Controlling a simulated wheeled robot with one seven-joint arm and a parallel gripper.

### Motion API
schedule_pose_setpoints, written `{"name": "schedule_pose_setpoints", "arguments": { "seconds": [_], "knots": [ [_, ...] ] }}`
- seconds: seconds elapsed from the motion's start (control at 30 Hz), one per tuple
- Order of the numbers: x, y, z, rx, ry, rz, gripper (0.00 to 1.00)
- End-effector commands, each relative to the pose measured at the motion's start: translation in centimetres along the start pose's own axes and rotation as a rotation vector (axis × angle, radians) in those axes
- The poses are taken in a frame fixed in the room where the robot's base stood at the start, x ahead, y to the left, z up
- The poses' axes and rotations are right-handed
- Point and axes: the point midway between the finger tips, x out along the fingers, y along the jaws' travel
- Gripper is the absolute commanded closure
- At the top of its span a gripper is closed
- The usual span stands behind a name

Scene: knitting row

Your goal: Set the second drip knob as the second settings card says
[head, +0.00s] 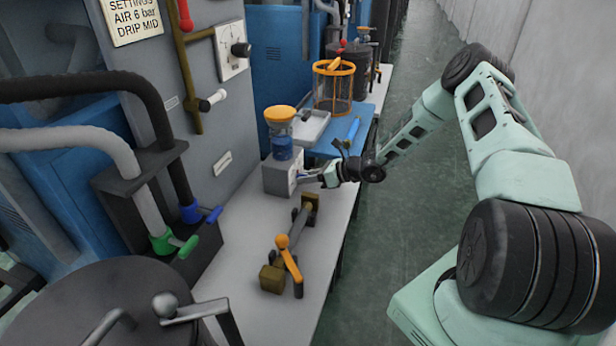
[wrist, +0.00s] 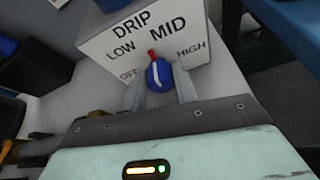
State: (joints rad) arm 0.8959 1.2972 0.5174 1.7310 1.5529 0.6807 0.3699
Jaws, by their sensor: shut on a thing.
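The drip box (head: 278,180) is a pale box under an orange-capped oiler (head: 281,125) on the bench. In the wrist view its face (wrist: 105,48) reads DRIP, with OFF, LOW, MID and HIGH around a blue drip knob (wrist: 159,76). The knob's red tip points up between the words LOW and MID, a little left of MID. My gripper (wrist: 160,88) has one finger on each side of the knob and is shut on it. In the head view my gripper (head: 312,178) reaches the box from the right. A settings card (head: 135,18) reads AIR 6 bar, DRIP MID.
An orange lever valve (head: 287,257) lies on the bench in front of the box. Hoses with green and blue handles are at left. The aisle floor (head: 410,150) is clear.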

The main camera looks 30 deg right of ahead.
Motion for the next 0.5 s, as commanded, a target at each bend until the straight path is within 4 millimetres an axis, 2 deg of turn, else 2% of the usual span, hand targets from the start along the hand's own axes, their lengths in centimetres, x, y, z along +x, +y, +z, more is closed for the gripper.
{"name": "schedule_pose_setpoints", "arguments": {
  "seconds": [0.5],
  "knots": [
    [-0.03, -0.32, -0.07, 0.318, 0.013, 0.13, 0.94]
  ]
}}
